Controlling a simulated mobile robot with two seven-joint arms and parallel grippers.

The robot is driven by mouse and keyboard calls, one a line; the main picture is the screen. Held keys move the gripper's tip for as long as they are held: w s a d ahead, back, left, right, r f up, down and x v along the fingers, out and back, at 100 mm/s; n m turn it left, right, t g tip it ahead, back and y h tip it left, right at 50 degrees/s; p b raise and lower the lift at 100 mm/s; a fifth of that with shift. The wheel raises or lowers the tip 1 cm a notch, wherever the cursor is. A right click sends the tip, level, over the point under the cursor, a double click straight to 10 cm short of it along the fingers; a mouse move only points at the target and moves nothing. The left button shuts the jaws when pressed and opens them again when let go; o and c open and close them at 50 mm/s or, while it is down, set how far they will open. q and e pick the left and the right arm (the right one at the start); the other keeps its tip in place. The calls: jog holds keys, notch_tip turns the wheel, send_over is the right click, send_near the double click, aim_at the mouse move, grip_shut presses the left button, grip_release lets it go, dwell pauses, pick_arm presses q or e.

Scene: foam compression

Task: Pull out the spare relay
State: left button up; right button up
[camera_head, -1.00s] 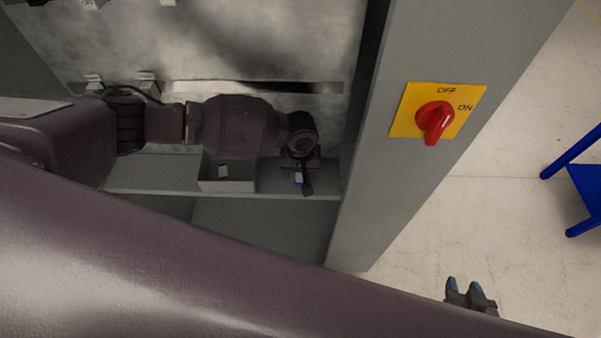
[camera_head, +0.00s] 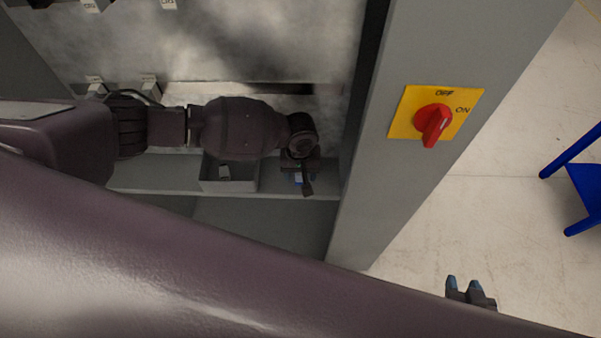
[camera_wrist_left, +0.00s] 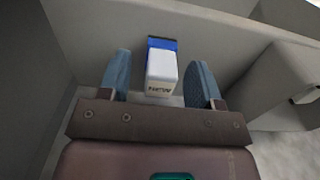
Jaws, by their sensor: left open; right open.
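The spare relay appears to be the white block with a blue back part and a small dark label (camera_wrist_left: 161,72) in the left wrist view. It stands between the two blue fingers of my left gripper (camera_wrist_left: 160,60), with a visible gap on each side. My left gripper also shows in the head view (camera_head: 302,184), over the right end of the cabinet shelf. It is open and not closed on the relay. In the head view, my arm and gripper largely hide the relay. My right gripper (camera_head: 464,285) is open and empty at the lower right, outside the cabinet.
The cabinet post (camera_head: 400,190) carries a red rotary switch (camera_head: 434,122) on a yellow plate. A blue stand (camera_head: 585,190) is at the far right.

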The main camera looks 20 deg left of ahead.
pick_arm(q)
jog(key=shift+p, duration=0.5)
grip_shut()
dwell(0.3)
jog(key=shift+r, duration=0.1)
jog(key=shift+r, duration=2.85)
